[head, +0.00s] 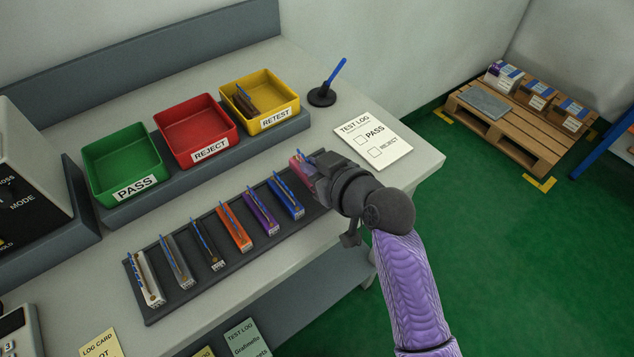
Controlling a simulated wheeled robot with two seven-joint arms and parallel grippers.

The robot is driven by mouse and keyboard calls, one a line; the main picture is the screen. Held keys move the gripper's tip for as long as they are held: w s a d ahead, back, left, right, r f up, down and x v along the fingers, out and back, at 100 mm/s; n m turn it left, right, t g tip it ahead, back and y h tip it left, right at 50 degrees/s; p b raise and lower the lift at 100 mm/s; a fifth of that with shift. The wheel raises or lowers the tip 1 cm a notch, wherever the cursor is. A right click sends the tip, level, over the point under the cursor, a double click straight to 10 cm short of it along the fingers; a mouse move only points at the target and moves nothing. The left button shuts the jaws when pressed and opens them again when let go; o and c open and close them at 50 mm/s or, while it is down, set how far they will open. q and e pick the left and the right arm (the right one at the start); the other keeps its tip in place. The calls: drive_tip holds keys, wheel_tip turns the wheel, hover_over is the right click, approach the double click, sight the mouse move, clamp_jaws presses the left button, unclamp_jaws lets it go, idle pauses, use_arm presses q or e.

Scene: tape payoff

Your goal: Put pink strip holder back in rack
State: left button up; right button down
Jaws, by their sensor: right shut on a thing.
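The pink strip holder (297,166) is at the right end of the dark rack (191,291), in line with the other holders. My right gripper (313,172) is shut on it and hides most of it. Whether the holder is seated in its slot or just above it, I cannot tell. The rack also holds several other strip holders, among them white (148,280), grey (176,263), black (208,246), orange (235,229), purple (262,213) and blue (287,198). My left gripper is not in view.
Behind the rack stand a green PASS bin (122,165), a red REJECT bin (196,132) and a yellow RETEST bin (260,100) with a brown item inside. A test log sheet (373,138) and a pen in a stand (322,97) lie behind my right gripper. A pallet (520,125) is on the floor.

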wheel_tip(320, 180, down, 2)
drive_tip(key=shift+f, duration=0.1)
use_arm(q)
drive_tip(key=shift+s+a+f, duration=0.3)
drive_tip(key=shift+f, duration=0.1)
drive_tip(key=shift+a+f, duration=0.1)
use_arm(e)
drive_tip(key=c, duration=0.8)
unclamp_jaws()
